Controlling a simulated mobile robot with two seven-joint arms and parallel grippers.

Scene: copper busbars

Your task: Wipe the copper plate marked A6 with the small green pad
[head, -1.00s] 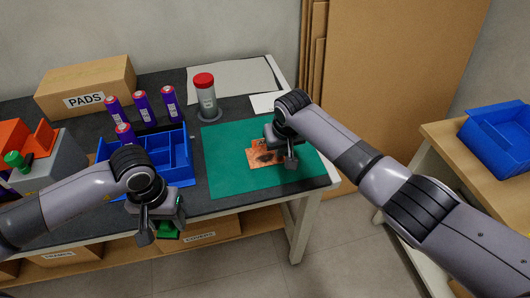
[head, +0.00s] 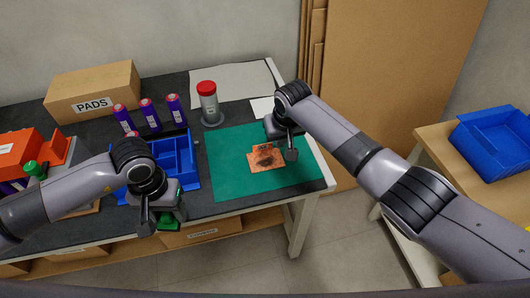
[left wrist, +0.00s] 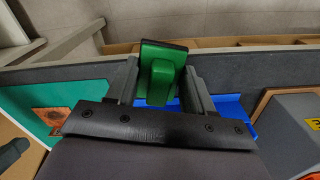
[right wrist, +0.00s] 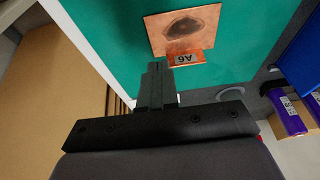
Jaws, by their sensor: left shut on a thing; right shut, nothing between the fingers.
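The copper plate marked A6 (head: 266,160) lies on the green mat (head: 226,178), with a dark stain in its middle. The right wrist view shows the plate (right wrist: 200,27) and its orange A6 label (right wrist: 186,58). My right gripper (head: 290,153) is shut and empty, above the mat at the plate's right edge. My left gripper (head: 158,222) is shut on the small green pad (head: 169,225), in front of the bench edge near the blue tray. The left wrist view shows the pad's green grip (left wrist: 161,80) between the fingers.
A blue divided tray (head: 185,160) stands left of the mat. Behind it are several purple cans (head: 150,113), a red-capped container (head: 208,103) and a PADS box (head: 93,94). Another blue bin (head: 492,140) sits on the right table. The mat's front is clear.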

